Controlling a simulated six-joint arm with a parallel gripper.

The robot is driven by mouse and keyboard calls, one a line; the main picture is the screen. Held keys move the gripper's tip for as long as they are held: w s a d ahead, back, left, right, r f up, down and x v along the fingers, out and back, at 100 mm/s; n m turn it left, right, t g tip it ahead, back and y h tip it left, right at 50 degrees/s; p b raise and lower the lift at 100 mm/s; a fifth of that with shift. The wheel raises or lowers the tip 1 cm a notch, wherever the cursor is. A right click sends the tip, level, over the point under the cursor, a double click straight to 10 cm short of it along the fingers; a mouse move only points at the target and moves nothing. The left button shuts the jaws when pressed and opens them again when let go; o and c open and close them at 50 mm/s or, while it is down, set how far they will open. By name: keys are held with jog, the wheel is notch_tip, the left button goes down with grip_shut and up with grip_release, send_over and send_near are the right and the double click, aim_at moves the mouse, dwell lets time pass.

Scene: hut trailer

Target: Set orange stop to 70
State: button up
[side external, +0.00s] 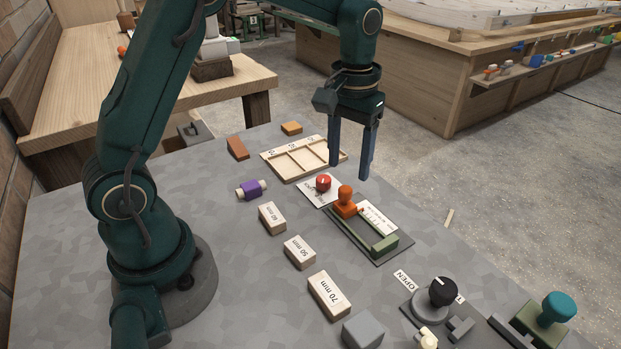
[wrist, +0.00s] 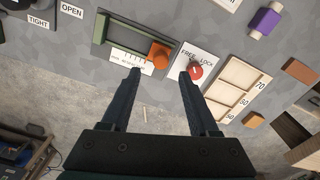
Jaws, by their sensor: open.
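The orange stop (side external: 345,201) stands at the end of a dark green slide fixture (side external: 374,233), on the side near the red knob. It also shows in the wrist view (wrist: 159,56). A white printed scale (side external: 376,217) runs beside it; its numbers are too small to read. A green block (side external: 384,245) sits at the fixture's other end. The red knob (wrist: 195,71) is on a white plate marked FREE and LOCK; I cannot tell which its mark indicates. My gripper (side external: 349,171) is open and empty above the stop, fingers pointing down.
Wooden blocks marked 60 mm (side external: 272,218), 50 mm (side external: 299,252) and 70 mm (side external: 329,295) lie on the grey table. A three-slot wooden tray (side external: 301,158) is behind the red knob. A black knob (side external: 442,291) and a teal knob (side external: 559,307) stand at front right.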

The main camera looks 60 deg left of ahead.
aim_at(346, 189)
jog(key=shift+s+f, duration=0.1)
jog(key=shift+f, duration=2.65)
grip_shut()
